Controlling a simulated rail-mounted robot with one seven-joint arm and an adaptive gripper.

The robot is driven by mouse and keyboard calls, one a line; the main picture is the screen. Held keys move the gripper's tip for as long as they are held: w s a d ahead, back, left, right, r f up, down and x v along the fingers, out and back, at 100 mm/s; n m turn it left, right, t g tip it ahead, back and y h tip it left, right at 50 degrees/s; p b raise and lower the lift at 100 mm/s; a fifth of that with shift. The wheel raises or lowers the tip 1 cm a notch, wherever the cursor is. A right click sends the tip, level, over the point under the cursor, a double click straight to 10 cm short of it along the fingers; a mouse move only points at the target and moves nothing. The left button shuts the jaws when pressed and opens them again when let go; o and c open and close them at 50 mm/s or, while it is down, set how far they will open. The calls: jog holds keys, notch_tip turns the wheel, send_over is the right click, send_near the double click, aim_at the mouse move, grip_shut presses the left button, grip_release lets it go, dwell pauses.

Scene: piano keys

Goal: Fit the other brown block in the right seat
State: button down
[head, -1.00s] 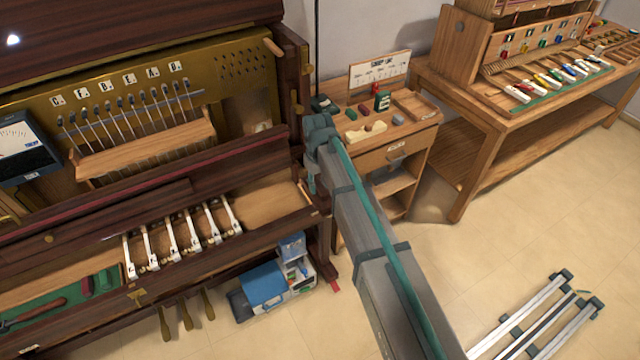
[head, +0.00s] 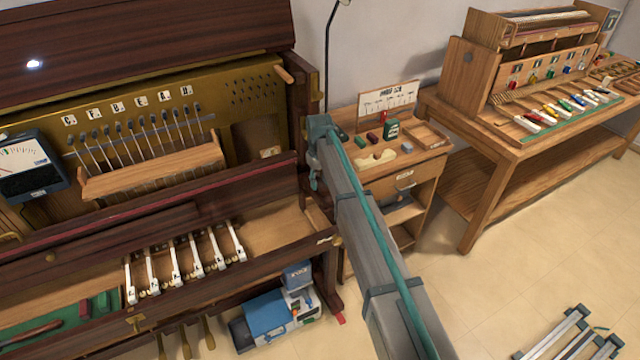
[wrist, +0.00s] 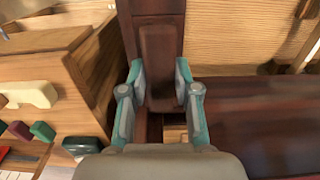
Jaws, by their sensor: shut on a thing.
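In the wrist view a long dark brown block (wrist: 160,60) stands between the teal fingertips of my gripper (wrist: 160,88), which is shut on it. A wide dark wooden post or panel of the piano lies behind the block, and I cannot tell whether they touch. A small gap showing pale wood (wrist: 174,132) lies below the block, between the fingers. I cannot tell for sure which opening is the right seat.
A dark red-brown rail (wrist: 260,110) runs right of my fingers. A small wooden cabinet (head: 385,165) with coloured blocks on top stands close by on the right. A long workbench (head: 500,150) stands farther right. Open floor lies in front.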

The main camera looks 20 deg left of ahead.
jog(key=shift+f+b, duration=2.3)
jog(key=shift+f, duration=3.3)
jog(key=shift+f, duration=0.1)
jog(key=c, duration=0.8)
grip_release()
jog(key=shift+o, duration=0.2)
notch_tip(320, 180, up, 12)
